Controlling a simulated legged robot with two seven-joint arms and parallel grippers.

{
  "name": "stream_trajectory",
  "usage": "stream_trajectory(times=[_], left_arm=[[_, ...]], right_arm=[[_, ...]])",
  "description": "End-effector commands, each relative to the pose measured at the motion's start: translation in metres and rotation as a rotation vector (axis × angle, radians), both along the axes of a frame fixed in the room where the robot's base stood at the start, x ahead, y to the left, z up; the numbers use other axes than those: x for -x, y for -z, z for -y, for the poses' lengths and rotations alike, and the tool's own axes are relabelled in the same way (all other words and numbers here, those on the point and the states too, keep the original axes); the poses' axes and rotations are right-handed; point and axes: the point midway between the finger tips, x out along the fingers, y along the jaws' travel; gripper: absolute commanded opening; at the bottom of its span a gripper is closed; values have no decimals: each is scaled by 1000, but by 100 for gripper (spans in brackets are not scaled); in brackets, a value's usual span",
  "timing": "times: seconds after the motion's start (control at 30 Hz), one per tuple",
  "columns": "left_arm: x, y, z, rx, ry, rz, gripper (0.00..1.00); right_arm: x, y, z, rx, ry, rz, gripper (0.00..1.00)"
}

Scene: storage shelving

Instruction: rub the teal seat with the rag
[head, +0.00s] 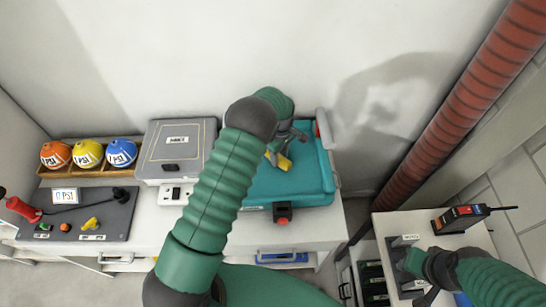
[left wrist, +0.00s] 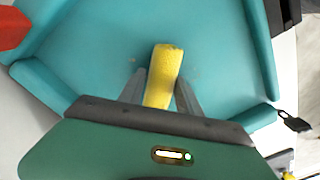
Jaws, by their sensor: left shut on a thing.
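The teal seat (head: 308,180) lies on the white counter, right of the grey case; it fills much of the left wrist view (left wrist: 215,55). My left gripper (head: 281,150) is over the seat, shut on the yellow rag (head: 285,163). In the left wrist view the rag (left wrist: 164,72) sticks out between the two fingers (left wrist: 161,95), over the seat's surface. I cannot tell whether the rag touches the seat. My left arm hides the seat's left part in the head view. My right gripper (head: 412,262) is at the lower right, beside a grey holder; its jaws are unclear.
The grey case (head: 176,140) stands left of the seat. Orange, yellow and blue balls (head: 88,154) sit in a wooden rack at the left, behind a dark panel (head: 85,217). A black and red device (head: 460,217) lies on the right-hand white stand. A red pipe (head: 465,100) rises at the right.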

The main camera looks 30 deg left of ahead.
Motion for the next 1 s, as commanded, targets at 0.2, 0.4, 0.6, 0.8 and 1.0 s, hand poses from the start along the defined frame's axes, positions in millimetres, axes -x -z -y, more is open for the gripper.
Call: stream_trajectory(times=[0.2, 0.4, 0.6, 0.8, 1.0], left_arm=[[-9, 1, 14, 0, 0, 0, 8], [-19, 2, 28, 0, 1, 1, 8], [-29, 0, 44, -1, 0, 2, 8], [-30, -2, 47, 0, -1, 0, 8], [-31, -6, 46, 0, -1, 1, 8]], right_arm=[[0, 5, 0, 0, 0, 0, 34], [0, 10, 0, 0, 0, 0, 34], [0, 15, 0, 0, 0, 0, 34], [0, 14, 0, 0, 0, 0, 34], [0, 11, 0, 0, 0, 0, 34]])
